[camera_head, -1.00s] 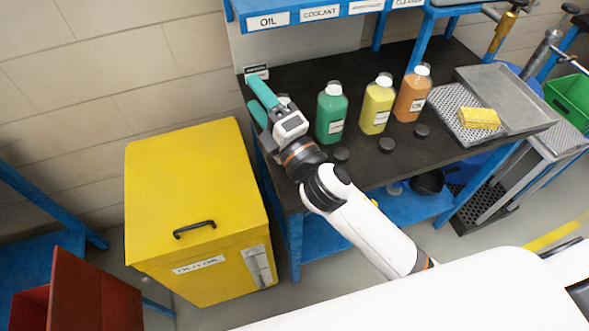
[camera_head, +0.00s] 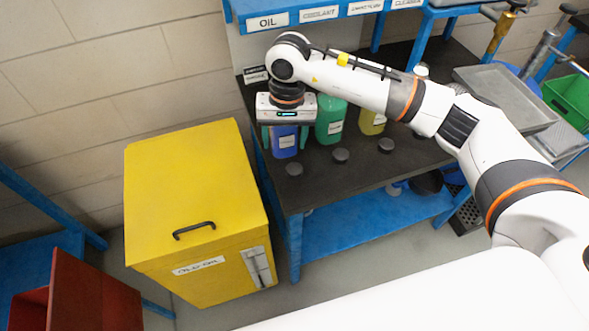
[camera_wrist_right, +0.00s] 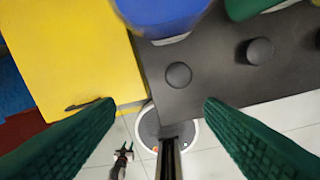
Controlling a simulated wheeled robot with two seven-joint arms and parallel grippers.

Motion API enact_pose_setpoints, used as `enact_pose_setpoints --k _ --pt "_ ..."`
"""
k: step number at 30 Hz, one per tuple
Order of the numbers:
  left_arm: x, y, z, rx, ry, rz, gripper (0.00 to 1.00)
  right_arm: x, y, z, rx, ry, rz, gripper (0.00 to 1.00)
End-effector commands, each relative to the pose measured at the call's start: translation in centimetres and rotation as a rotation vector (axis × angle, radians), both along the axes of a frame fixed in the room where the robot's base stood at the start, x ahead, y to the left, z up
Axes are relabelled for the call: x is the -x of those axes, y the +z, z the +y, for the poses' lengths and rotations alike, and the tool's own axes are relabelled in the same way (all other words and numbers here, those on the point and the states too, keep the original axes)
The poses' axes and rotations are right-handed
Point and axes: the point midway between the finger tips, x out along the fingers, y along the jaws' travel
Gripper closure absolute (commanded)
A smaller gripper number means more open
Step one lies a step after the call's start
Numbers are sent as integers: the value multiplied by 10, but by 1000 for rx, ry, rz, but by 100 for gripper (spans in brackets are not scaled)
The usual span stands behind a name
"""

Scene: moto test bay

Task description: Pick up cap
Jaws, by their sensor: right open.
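Several small round black caps lie on the dark bench top. The left cap (camera_head: 294,169) is in front of the blue bottle (camera_head: 285,145), the middle cap (camera_head: 340,156) in front of the green bottle (camera_head: 331,120), and another cap (camera_head: 386,146) in front of the yellow bottle (camera_head: 373,119). In the right wrist view the left cap (camera_wrist_right: 178,75) lies beyond and between the green fingertips, near the bench edge; the middle cap (camera_wrist_right: 259,51) is to its right. My right gripper (camera_wrist_right: 159,103) is open and empty, pointing down by the blue bottle. My left gripper is out of view.
A yellow bin (camera_head: 190,190) stands left of the bench (camera_head: 318,172). The blue bottle's base (camera_wrist_right: 168,38) is just behind the left cap. A metal tray (camera_head: 500,90) sits at the bench's right. My right arm hides the orange bottle. The bench front around the caps is clear.

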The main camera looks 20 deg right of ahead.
Motion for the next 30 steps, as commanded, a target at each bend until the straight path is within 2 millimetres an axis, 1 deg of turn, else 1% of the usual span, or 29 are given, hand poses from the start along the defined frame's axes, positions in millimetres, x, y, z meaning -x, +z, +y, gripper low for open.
enact_pose_setpoints --k 1,4,8,12,15,18,21,25,27,30 --pt "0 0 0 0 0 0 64 -3 2 -9 39 7 -6 37" --pt "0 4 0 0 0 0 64 -5 -2 -17 75 12 -6 37" --pt "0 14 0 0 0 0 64 -4 -22 -17 75 14 -2 37" --pt "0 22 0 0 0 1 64 -4 -46 -17 74 13 -3 37" --pt "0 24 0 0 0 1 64 -5 -58 -17 72 13 -6 37" --pt "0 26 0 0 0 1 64 -4 -64 -17 72 13 -5 37" --pt "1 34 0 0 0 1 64 -4 -72 -19 72 13 -4 37" --pt "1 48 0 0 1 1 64 -3 -90 -24 71 11 -1 37" --pt "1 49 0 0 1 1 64 -4 -102 -23 70 12 -3 37" --pt "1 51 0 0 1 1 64 -4 -112 -23 70 13 -5 37"
